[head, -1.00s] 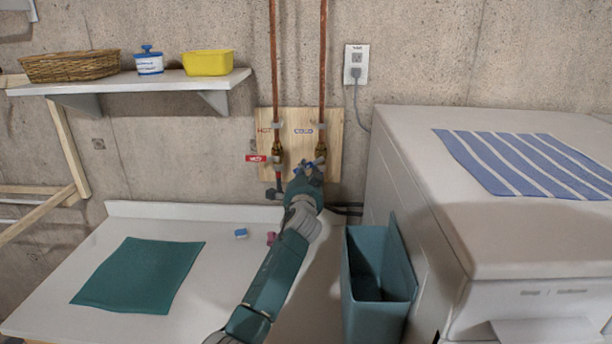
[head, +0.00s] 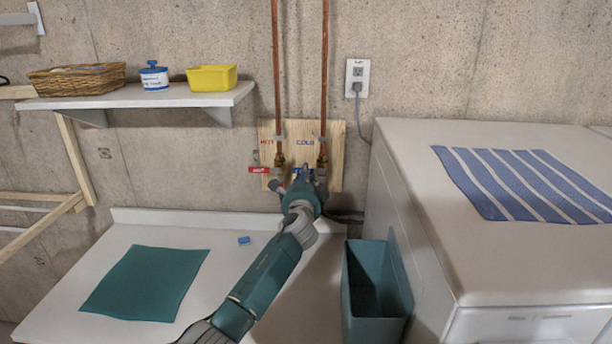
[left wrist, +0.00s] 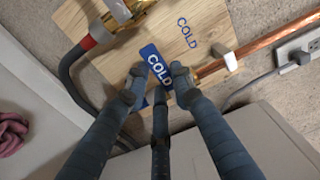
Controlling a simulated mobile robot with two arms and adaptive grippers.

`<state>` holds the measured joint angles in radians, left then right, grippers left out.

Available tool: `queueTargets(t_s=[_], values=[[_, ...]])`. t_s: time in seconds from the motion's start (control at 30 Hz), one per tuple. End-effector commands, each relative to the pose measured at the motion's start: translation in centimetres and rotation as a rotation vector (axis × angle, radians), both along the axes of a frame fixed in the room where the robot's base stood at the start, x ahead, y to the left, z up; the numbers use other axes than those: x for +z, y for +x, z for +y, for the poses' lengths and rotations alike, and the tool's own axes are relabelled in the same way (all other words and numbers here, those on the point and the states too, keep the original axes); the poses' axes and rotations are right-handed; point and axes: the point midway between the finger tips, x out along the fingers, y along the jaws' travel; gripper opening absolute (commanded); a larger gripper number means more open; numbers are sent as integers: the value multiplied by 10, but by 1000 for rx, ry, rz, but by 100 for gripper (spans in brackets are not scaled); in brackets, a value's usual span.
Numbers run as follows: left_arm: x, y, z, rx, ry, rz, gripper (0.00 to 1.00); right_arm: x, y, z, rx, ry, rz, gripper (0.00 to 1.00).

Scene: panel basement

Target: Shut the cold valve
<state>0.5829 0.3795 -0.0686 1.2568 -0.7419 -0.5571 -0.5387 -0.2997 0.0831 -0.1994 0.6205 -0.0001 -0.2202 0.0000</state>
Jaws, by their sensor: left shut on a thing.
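The cold valve is on the right copper pipe (head: 323,70), on a wooden board (head: 335,180) marked HOT and COLD. Its blue lever (head: 296,173) shows just left of the valve body, partly behind my gripper. In the left wrist view the blue lever (left wrist: 154,58), lettered COLD, lies roughly crosswise to the copper pipe. My left gripper (head: 305,178) is at the valve. In the left wrist view its fingers (left wrist: 158,74) stand on both sides of the lever, shut on it. The valve body is mostly hidden behind the gripper there. My right gripper is in neither view.
The hot valve's red lever (head: 259,170) is close on the left. A teal bin (head: 352,305) stands below right, beside a white appliance (head: 400,230). The counter (head: 225,225) holds a teal cloth (head: 145,283). A shelf (head: 135,98) hangs upper left.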

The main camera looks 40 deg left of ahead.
Motion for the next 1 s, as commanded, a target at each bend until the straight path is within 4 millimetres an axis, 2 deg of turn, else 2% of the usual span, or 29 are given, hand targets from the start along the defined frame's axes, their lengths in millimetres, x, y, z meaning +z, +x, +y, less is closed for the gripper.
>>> queueTargets(t_s=[0.03, 0.33, 0.37, 0.43, 0.47, 0.83, 1.0], values=[[11, -1, 6, 9, 14, -11, 0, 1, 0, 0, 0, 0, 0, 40], [12, -1, 7, 10, 16, -11, 0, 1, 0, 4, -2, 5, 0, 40], [12, -1, 7, 10, 16, -11, 27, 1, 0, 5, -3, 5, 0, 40], [12, -1, 7, 9, 16, -11, 41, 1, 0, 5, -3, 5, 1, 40], [12, -1, 6, 9, 16, -11, 44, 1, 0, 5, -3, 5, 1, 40], [6, -1, 2, 4, 9, -5, 44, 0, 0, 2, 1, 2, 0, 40], [4, -11, -5, 2, 8, -6, 44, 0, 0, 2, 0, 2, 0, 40]])
